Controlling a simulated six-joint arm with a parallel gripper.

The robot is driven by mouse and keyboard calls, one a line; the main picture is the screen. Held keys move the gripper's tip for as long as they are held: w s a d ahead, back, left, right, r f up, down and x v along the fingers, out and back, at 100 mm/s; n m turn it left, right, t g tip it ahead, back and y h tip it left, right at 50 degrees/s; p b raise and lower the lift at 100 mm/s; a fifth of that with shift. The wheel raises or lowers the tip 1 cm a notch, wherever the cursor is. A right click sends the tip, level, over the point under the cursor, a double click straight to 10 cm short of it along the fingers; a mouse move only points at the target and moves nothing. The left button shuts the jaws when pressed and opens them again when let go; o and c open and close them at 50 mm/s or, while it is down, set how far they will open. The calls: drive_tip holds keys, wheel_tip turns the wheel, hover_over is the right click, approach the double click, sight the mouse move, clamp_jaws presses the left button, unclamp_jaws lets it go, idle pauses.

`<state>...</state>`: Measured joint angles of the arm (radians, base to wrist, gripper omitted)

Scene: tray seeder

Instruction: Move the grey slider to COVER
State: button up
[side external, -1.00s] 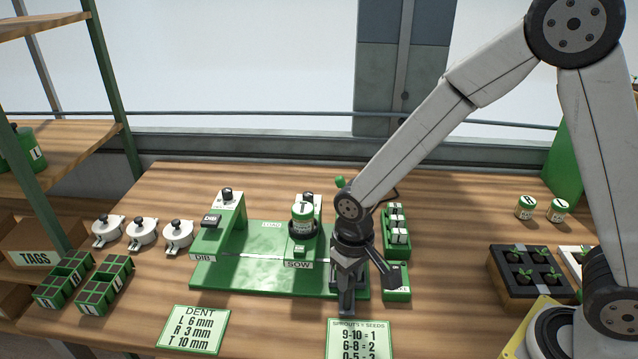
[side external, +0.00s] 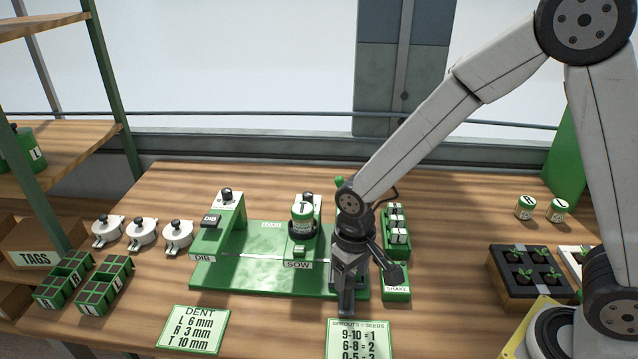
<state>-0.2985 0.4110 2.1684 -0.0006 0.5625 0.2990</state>
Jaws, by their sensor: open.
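The green seeder base (side external: 225,276) lies on the table with a DIB label (side external: 203,258) at its left and a SOW label (side external: 298,265) near its middle. A thin pale line runs along it between these labels. My gripper (side external: 346,305) points down over the right end of the base, right of SOW, with its jaws open. I cannot make out the grey slider or a COVER label; my gripper and wrist hide that part of the base. Whether the fingers are around or touching anything there cannot be told.
A seed jar (side external: 302,212) sits in a black holder above SOW. A green SHAKE block (side external: 397,289) stands close right of my gripper. Sign cards (side external: 195,329) lie in front.

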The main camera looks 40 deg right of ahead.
drive_tip(key=shift+r, duration=3.5)
drive_tip(key=s+d+f+t, duration=0.2)
drive_tip(key=s+d, duration=0.4)
drive_tip(key=d, duration=0.4)
drive_tip(key=shift+s+d+f+t, duration=0.15)
drive_tip(key=shift+d+f+t, duration=0.05)
drive_tip(key=shift+d+t, duration=0.1)
